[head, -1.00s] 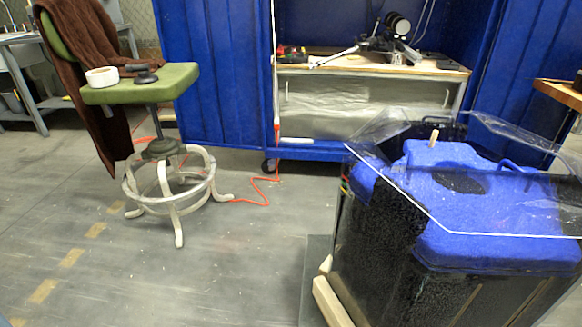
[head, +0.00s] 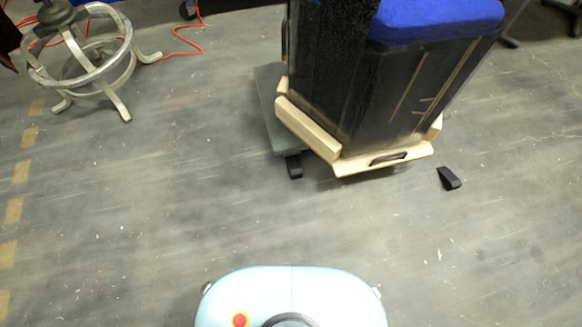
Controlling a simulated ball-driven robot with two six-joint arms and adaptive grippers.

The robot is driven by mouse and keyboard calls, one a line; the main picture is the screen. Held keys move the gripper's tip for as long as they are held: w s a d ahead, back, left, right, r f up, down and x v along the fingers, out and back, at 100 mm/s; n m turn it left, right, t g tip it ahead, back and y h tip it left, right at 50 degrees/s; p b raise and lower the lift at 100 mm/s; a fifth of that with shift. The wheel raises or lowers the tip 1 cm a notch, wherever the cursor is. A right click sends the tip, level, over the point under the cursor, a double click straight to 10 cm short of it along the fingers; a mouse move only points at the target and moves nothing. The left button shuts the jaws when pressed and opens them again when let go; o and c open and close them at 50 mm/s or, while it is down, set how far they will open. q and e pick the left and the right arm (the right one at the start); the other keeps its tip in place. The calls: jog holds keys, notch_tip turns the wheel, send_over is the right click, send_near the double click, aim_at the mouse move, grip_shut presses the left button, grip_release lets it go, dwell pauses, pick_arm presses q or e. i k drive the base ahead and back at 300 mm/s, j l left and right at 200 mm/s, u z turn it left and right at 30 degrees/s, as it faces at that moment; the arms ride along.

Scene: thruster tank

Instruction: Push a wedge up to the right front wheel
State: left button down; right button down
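A small black wedge (head: 449,178) lies on the floor, just off the front right corner of the black tank (head: 365,95). A second small black piece (head: 294,166) is at the tank's front left, at the edge of the grey board under it; I cannot tell whether it is a wedge or a wheel. The tank stands in a pale wooden frame (head: 383,160) with a dark handle slot at the front. I cannot make out the right front wheel; the frame hides the underside. Neither of my grippers is in view.
The grey board (head: 268,100) sticks out left of the tank. A stool with a pale ring base (head: 85,62) stands at the upper left, with an orange cord (head: 183,42) near it. The floor between my base and the tank is clear.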

aim_at(451, 182)
jog(key=z, duration=1.6)
jog(key=u, duration=0.5)
jog(key=l+u, duration=0.15)
jog(key=u, duration=0.35)
jog(key=i+l+u, duration=0.1)
jog(key=u, duration=0.9)
jog(key=l+u, duration=0.3)
jog(key=k+l+u, duration=0.15)
jog(key=l+u, duration=0.15)
jog(key=l, duration=0.2)
jog(key=k+l+u, duration=0.1)
jog(key=l+u, duration=0.15)
jog(key=l, duration=0.15)
jog(key=k+l+u, duration=0.15)
jog(key=l+u, duration=0.15)
jog(key=k+l+u, duration=0.45)
jog(key=l+u, duration=0.15)
jog(key=l, duration=0.1)
